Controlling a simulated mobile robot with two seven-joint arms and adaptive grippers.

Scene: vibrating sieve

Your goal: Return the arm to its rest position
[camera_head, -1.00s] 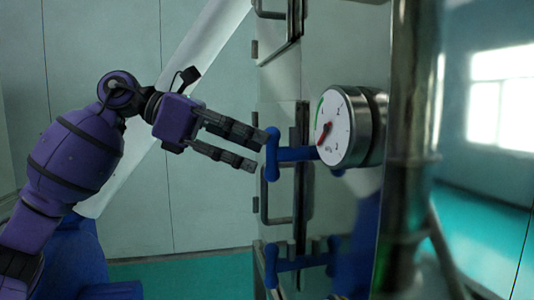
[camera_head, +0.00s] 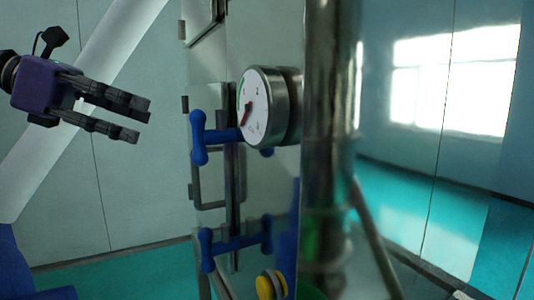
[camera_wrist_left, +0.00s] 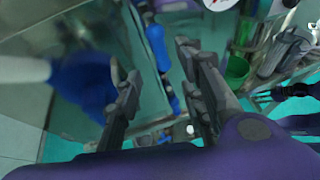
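My left gripper (camera_head: 143,120) is at the left of the head view, with its purple body and two dark fingers pointing right. The fingers are apart with nothing between them. It is clear of the blue T-shaped handle (camera_head: 199,137) beside the round white gauge (camera_head: 256,107). In the left wrist view the same gripper (camera_wrist_left: 157,62) shows its two fingers spread and empty. Most of the left arm is outside the head view. Dark finger-like parts with purple at the right edge of the wrist view may be my right gripper; their state is unclear.
A second blue handle (camera_head: 237,243) sits lower on the metal machine. A yellow knob (camera_head: 267,286) is below it. A thick shiny pipe (camera_head: 329,120) stands right of the gauge. A slanted white tube (camera_head: 85,100) passes behind my left gripper. A green bucket (camera_wrist_left: 237,69) shows in the wrist view.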

